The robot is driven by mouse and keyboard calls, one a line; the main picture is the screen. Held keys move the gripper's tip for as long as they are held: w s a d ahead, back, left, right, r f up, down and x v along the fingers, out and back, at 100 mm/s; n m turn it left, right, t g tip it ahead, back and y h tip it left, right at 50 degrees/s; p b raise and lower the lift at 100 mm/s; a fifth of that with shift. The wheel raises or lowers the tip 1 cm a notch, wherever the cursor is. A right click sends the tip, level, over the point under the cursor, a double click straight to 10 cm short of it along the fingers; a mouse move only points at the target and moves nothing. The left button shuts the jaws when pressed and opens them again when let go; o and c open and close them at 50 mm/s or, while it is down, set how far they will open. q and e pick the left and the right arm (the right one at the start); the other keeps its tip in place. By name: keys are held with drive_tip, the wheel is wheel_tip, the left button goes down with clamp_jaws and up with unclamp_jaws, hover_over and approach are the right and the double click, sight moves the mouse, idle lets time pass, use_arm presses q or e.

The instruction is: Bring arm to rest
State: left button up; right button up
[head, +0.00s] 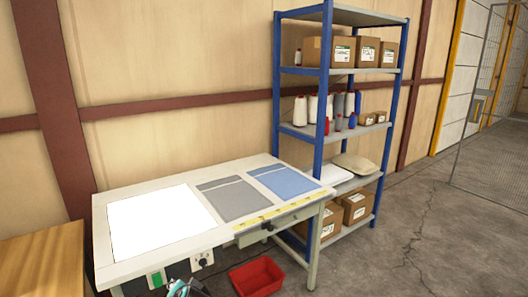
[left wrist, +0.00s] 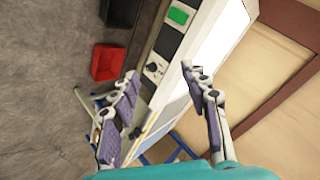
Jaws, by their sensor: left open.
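My left gripper (left wrist: 160,80) is open in the left wrist view, its two purple-padded fingers spread apart with nothing between them. Beyond the fingers is the side of the work table, seen turned on its side. In the head view only a small part of my left gripper (head: 182,288) shows at the bottom edge, in front of the table's near side. My right gripper is in neither view. The white work table (head: 228,180) carries a bright white panel (head: 160,220), a grey fabric piece (head: 232,198) and a blue fabric piece (head: 285,181), both lying flat.
A red bin (head: 257,277) sits on the floor by the table. A blue-framed shelf (head: 328,80) with boxes, spools and a beige pillow (head: 355,163) stands behind right. A wooden surface (head: 42,268) is at lower left. Open floor (head: 430,240) lies right.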

use_arm(q)
drive_tip(key=s+d+n+g+h, duration=0.1)
drive_tip(key=s+d+n+h, duration=0.1)
drive_tip(key=s, duration=0.8)
drive_tip(key=s+d+f+n+h, duration=0.1)
drive_tip(key=s+d+n+h, duration=0.1)
drive_tip(key=s, duration=0.8)
drive_tip(key=shift+s+d+g+h, duration=0.3)
drive_tip(key=shift+d+g, duration=0.1)
drive_tip(key=shift+d, duration=0.25)
